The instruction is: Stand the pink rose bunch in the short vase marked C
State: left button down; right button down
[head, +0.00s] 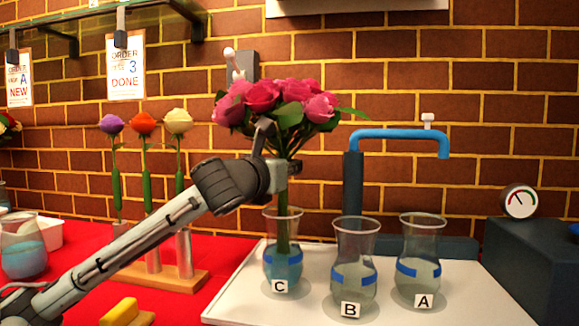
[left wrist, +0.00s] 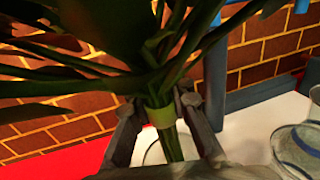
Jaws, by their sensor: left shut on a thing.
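The pink rose bunch (head: 283,102) is upright, with pink and red blooms and green leaves. My left gripper (head: 281,165) is shut on its stems just below the leaves; the left wrist view shows the fingers on either side of the green-wrapped stems (left wrist: 162,115). In the head view the stems run down into vase C (head: 270,266), a clear glass vase with a blue band and a C tag, at the left of the white tray (head: 240,305). Whether the stem end touches the vase floor cannot be told. My right gripper is not in view.
Vase B (head: 353,240) and vase A (head: 424,235) stand to the right on the tray. A blue tap (head: 400,134) rises behind them. A wooden stand (head: 185,281) with single roses is at left. A yellow block (head: 121,311) lies in front.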

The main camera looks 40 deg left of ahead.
pick_arm(q)
jog(key=shift+f+b, duration=0.4)
jog(key=shift+f, duration=0.1)
dwell(0.8)
jog(key=c, duration=1.3)
grip_release()
jog(key=shift+f, duration=0.1)
jog(key=shift+s, duration=0.15)
jog(key=v, duration=0.7)
jog(key=shift+s, duration=0.1)
jog(key=shift+s+d, duration=0.1)
